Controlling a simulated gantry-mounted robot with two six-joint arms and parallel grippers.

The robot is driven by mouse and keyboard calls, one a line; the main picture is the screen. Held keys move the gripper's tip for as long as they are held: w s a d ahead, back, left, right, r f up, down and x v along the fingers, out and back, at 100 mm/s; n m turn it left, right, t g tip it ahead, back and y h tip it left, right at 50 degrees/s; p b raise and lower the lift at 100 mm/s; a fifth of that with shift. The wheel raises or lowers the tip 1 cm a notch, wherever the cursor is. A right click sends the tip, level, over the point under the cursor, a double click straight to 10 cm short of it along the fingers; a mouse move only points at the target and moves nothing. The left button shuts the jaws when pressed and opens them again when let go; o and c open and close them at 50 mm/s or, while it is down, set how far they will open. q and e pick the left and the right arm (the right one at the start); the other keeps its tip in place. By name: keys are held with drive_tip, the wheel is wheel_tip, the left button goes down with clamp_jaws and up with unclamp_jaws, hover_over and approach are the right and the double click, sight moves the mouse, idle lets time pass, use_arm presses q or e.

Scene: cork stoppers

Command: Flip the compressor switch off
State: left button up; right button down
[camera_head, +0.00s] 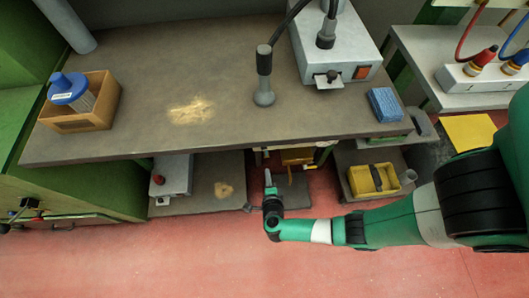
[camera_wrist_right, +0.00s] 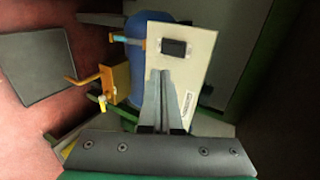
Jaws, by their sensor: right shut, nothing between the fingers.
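In the right wrist view a cream panel (camera_wrist_right: 203,60) carries a black rectangular switch (camera_wrist_right: 174,47) near its upper middle and a small label below. A blue tank (camera_wrist_right: 148,30) stands behind the panel. My right gripper (camera_wrist_right: 160,74) is shut and empty; its tips are in front of the panel, just below the switch in the picture. I cannot tell whether they touch the panel. In the head view my right gripper (camera_head: 267,174) is low, at the front edge of the bench. The bench hides the switch there. The left gripper is not in view.
An orange box (camera_wrist_right: 113,84) with a bent yellow handle sits left of the panel. The workbench (camera_head: 140,75) overhangs the low area. A yellow bin (camera_head: 374,181) stands to the right and a grey box (camera_head: 172,176) to the left. The red floor in front is clear.

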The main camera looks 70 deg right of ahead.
drive_tip(key=r+b+x, duration=0.1)
drive_tip(key=b+x, duration=0.6)
drive_tip(key=x, duration=0.5)
drive_tip(key=shift+w+d+f, duration=0.2)
drive_tip(key=shift+d+f, duration=0.05)
drive_tip(key=shift+d, duration=0.25)
